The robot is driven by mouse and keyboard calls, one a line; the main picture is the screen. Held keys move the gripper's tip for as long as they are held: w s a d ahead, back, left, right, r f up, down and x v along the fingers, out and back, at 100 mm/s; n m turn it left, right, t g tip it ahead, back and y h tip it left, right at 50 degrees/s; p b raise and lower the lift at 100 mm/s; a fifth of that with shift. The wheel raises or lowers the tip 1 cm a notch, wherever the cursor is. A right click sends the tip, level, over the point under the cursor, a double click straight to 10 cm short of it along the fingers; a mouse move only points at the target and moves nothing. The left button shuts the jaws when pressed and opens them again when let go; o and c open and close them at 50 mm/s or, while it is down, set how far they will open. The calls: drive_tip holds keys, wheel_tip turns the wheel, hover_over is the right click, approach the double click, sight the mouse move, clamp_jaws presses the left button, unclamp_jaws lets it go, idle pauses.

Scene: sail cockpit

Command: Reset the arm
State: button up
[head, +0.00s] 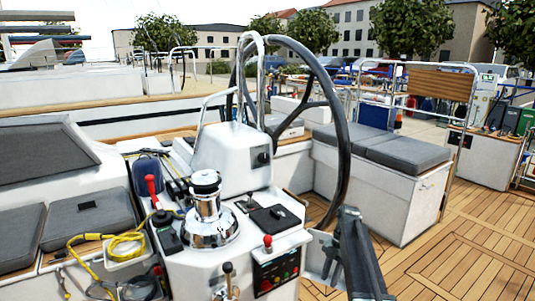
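My dark grey arm (358,260) rises from the bottom edge, right of centre, in the head view. Whether the arm touches the console is not clear.
The large steering wheel (343,130) rises behind. A cushioned bench (385,146) and open teak deck (480,225) lie right.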

drive_tip(key=s+a+f+m+t+h+b, duration=0.1)
drive_tip(key=s+a+f+m+b, duration=0.15)
drive_tip(key=s+m, duration=0.6)
drive_tip(key=s+a+f+m+t+h+b, duration=0.1)
drive_tip(key=s+a+f+m, duration=0.25)
drive_tip(key=s+m, duration=0.55)
wheel_tip(320, 180, up, 25)
drive_tip(key=m+p, duration=0.7)
drive_tip(key=p, duration=1.7)
drive_tip(key=shift+s+t+h+p, duration=0.3)
drive_tip(key=shift+s+t+p, duration=0.05)
drive_tip(key=shift+s+t, duration=0.05)
drive_tip(key=shift+d, duration=0.1)
